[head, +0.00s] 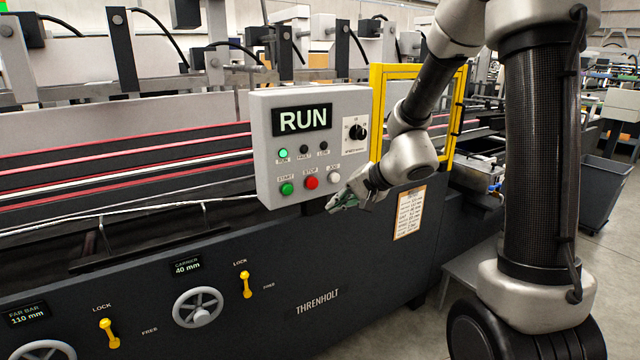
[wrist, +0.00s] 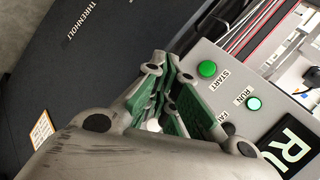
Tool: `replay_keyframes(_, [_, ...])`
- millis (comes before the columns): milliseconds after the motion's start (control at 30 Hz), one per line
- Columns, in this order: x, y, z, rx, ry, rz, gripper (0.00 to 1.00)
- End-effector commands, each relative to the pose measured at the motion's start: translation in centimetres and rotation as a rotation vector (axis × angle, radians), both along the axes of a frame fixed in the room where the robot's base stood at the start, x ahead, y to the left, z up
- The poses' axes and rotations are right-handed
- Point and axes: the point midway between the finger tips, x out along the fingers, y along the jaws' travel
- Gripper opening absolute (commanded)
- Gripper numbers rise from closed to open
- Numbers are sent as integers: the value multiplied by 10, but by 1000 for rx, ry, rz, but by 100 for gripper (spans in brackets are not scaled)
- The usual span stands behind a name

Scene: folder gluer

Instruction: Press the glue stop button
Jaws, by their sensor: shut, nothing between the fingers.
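The grey control panel (head: 262,150) carries a red button (head: 311,182) labelled STOP, between a green START button (head: 286,188) and a white JOG button (head: 334,177). No label reading "glue" is legible. My gripper (head: 340,203) is shut and empty, low in front of the panel's lower right, below and right of the red button. In the wrist view my gripper's green-padded fingers (wrist: 170,88) lie across the panel. The green START button (wrist: 207,69) shows right of them and a white button (wrist: 153,125) shows between them. The red button is hidden there.
The panel display (head: 302,120) reads RUN and the green lamp (head: 283,155) is lit. A black selector knob (head: 356,131) sits at the panel's upper right. A yellow guard frame (head: 376,110) stands behind my arm. A paper notice (head: 409,213) is on the dark machine side.

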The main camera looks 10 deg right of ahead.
Motion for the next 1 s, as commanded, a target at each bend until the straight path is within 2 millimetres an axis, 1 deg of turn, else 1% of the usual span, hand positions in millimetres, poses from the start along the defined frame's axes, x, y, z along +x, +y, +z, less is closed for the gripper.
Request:
replay_keyframes(300, [0,0,0,-3,-2,5,0])
replay_keyframes(467, [7,3,0,-3,-3,7,0])
replay_keyframes(567, [18,6,0,-2,-2,8,0])
replay_keyframes(800, [51,17,0,-3,-2,8,0])
replay_keyframes(1000, [72,24,0,-3,-2,8,0])
